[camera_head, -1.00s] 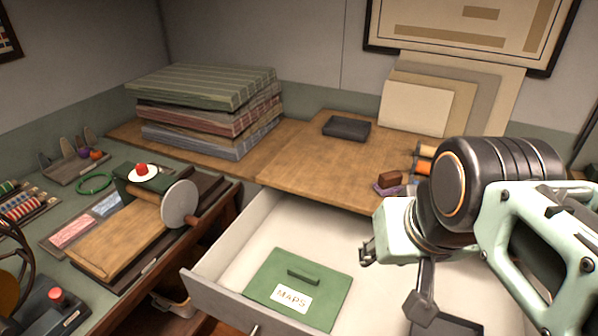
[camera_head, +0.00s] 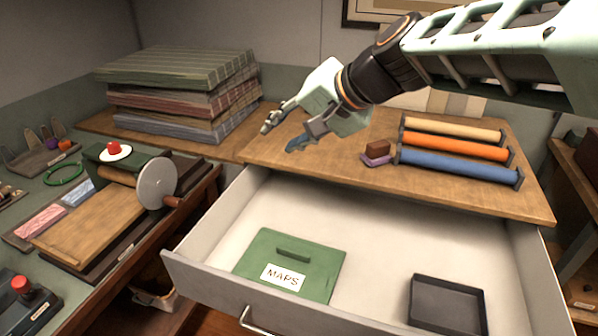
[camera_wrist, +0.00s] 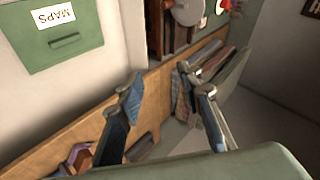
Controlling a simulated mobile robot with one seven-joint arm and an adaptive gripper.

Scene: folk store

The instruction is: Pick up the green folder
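The green folder (camera_head: 322,273) lies flat in the open drawer, toward its left side. It has a raised green handle and a white label reading MAPS. It also shows upside down at the upper left of the wrist view (camera_wrist: 85,52). My gripper (camera_head: 278,139) is above the wooden top behind the drawer, up and back from the folder and not touching it. Its two fingers are spread apart with nothing between them, as the wrist view also shows (camera_wrist: 170,88).
The pale drawer (camera_head: 208,262) is pulled out and holds a dark tray (camera_head: 447,304) at right. Coloured rolls (camera_head: 455,145) and small blocks (camera_head: 378,150) lie on the wooden top. Stacked striped cloths (camera_head: 180,80) stand at back left. The drawer's middle is clear.

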